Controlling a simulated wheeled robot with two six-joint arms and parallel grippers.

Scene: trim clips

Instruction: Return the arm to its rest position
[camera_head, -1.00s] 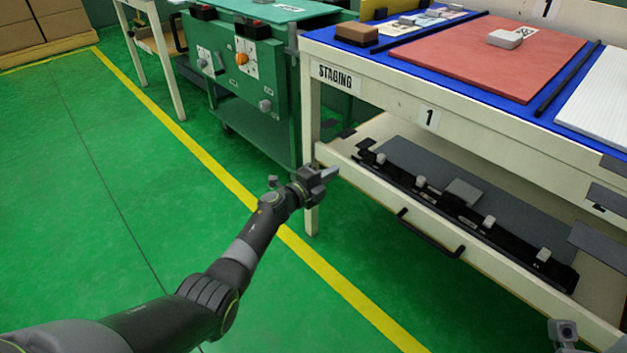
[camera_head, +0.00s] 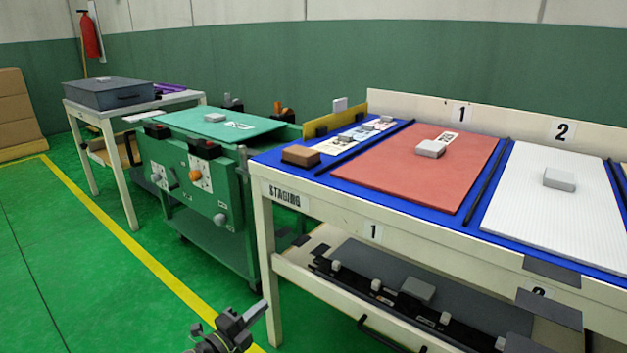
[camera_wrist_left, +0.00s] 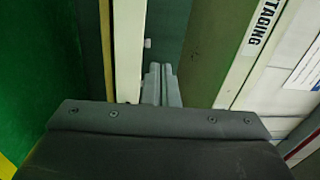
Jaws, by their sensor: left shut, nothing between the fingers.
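My left gripper (camera_head: 245,322) is at the bottom of the head view, in front of the staging bench's near left leg. Its fingers are together with nothing between them. In the left wrist view the closed fingers (camera_wrist_left: 160,84) point at the bench's pale frame and open drawer area. Only the wrist end of my left arm shows in the head view. My right gripper is not in view.
The staging bench (camera_head: 330,207) stands at the right, with an open lower drawer (camera_head: 345,302) holding a dark strip with clips. A green cart (camera_head: 215,190) and a table with a grey case (camera_head: 110,95) stand further left. Green floor at the left is clear.

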